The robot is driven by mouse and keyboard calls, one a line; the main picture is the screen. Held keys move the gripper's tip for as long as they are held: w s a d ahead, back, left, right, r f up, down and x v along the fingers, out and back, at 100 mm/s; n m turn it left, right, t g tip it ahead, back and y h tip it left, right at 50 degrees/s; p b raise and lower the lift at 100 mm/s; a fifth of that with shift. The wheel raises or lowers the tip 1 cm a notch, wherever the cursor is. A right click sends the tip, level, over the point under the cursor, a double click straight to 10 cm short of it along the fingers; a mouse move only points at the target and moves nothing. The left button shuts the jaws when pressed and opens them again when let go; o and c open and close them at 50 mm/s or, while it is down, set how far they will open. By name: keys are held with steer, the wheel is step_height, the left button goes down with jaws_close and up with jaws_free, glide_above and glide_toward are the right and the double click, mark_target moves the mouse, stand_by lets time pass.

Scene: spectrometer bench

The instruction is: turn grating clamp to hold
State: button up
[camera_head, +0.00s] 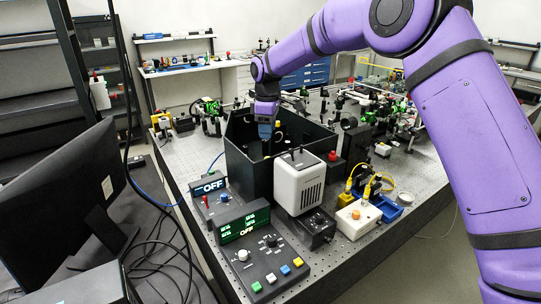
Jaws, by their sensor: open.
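My purple arm reaches over the optical bench from the right. My gripper (266,131) points down into the open-topped black spectrometer box (245,165) near its back part. It is open, but its fingertips are small and dark against the box. The grating clamp cannot be made out; the black walls and the gripper hide most of the box's inside. I cannot tell whether the gripper touches anything in there.
A white-grey lamp housing (299,184) stands in front of the box. A control panel with knobs and coloured buttons (262,262) and an "OFF" display (209,185) are at the front left. A monitor (62,195) stands left. Optics crowd the bench behind.

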step_height(320, 180, down, 10)
steer(key=shift+r, duration=0.15)
steer(key=shift+c, duration=0.2)
jaws_close()
